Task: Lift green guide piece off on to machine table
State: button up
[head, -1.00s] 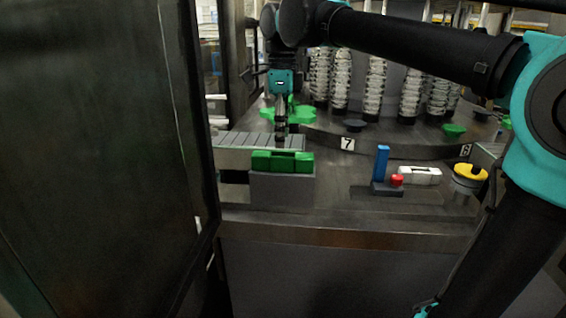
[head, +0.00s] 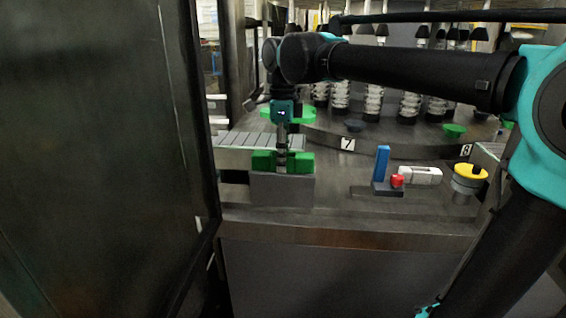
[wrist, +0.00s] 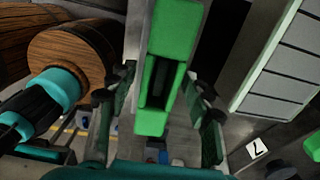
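The green guide piece (head: 303,161) sits on top of a grey block (head: 282,190) at the left of the machine table (head: 345,222). In the wrist view the guide piece (wrist: 174,30) runs lengthwise between my fingers and has a dark slot in its middle. My gripper (head: 282,160) points down over the middle of the guide piece in the head view and hides part of it. In the wrist view my gripper (wrist: 168,110) has a finger on each side of the piece, spread apart, with a gap showing. I see no firm contact.
A slatted conveyor (head: 240,140) lies behind the block. To the right are a blue upright block (head: 382,160), a red knob (head: 397,181), a white part (head: 420,175) and a yellow-topped cylinder (head: 468,182). A dark door panel (head: 100,160) stands at the left. Bare table lies right of the block.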

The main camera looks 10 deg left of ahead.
grip_shut()
jog(key=shift+r, duration=0.1)
notch_tip(320, 180, up, 27)
dwell(1.5)
